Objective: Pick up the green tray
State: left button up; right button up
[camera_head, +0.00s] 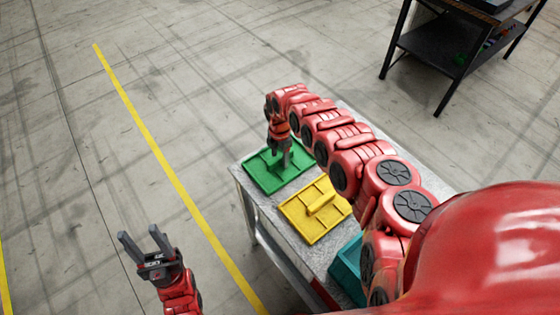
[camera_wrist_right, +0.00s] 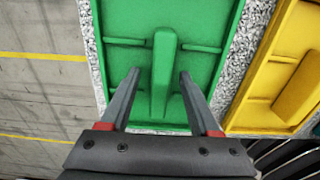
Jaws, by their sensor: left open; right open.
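The green tray (camera_head: 264,174) lies flat at the far end of a grey speckled table in the head view. It has a raised green bar along its middle. My right gripper (camera_head: 285,158) points down over the tray, and my arm hides part of it. In the right wrist view the open fingers (camera_wrist_right: 155,80) stand one on each side of the green tray's bar (camera_wrist_right: 163,70), with gaps between bar and fingers. I cannot tell how deep the fingers reach. My left gripper (camera_head: 146,240) is open and empty over the floor, left of the table.
A yellow tray (camera_head: 300,222) with a similar bar lies beside the green one on the table (camera_head: 262,215). A teal container (camera_head: 347,268) stands nearer to me, partly hidden by my arm. A dark shelf table (camera_head: 435,55) stands far right. The floor to the left is clear.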

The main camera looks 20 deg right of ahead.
jog(key=shift+f, duration=0.3)
grip_shut()
dwell(0.3)
